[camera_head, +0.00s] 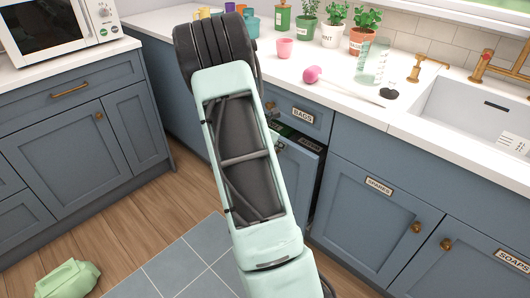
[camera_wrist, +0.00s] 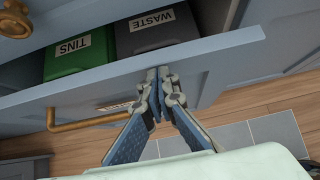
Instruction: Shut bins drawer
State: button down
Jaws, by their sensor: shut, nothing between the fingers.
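The bins drawer (camera_head: 301,170) is a blue-fronted drawer below the drawer labelled BAGS, and it stands pulled out. In the wrist view its front (camera_wrist: 205,88) crosses the picture, with a brass bar handle (camera_wrist: 82,124) and a label partly hidden by my gripper. Behind the front stand a green bin (camera_wrist: 72,62) marked TINS and a dark grey bin (camera_wrist: 150,38) marked WASTE. My gripper (camera_wrist: 158,74) is shut and empty, its fingertips at the drawer front near its top edge; I cannot tell whether they touch. In the head view my arm hides the gripper.
The BAGS drawer (camera_head: 300,114) above is shut. A cupboard labelled SPARES (camera_head: 370,205) stands to the right, closed. The countertop (camera_head: 310,72) above holds plants, a pink cup and a jug. The wooden floor has a grey tiled patch (camera_head: 180,265) and a green object (camera_head: 68,279) at the lower left.

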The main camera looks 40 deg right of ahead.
jog(key=w+d+p, duration=0.1)
jog(key=d, duration=0.5)
jog(key=shift+d+r+p, duration=0.15)
jog(key=shift+d+p, duration=0.1)
jog(key=shift+p, duration=0.1)
jog(key=shift+d+r, duration=0.1)
jog(key=shift+d, duration=0.05)
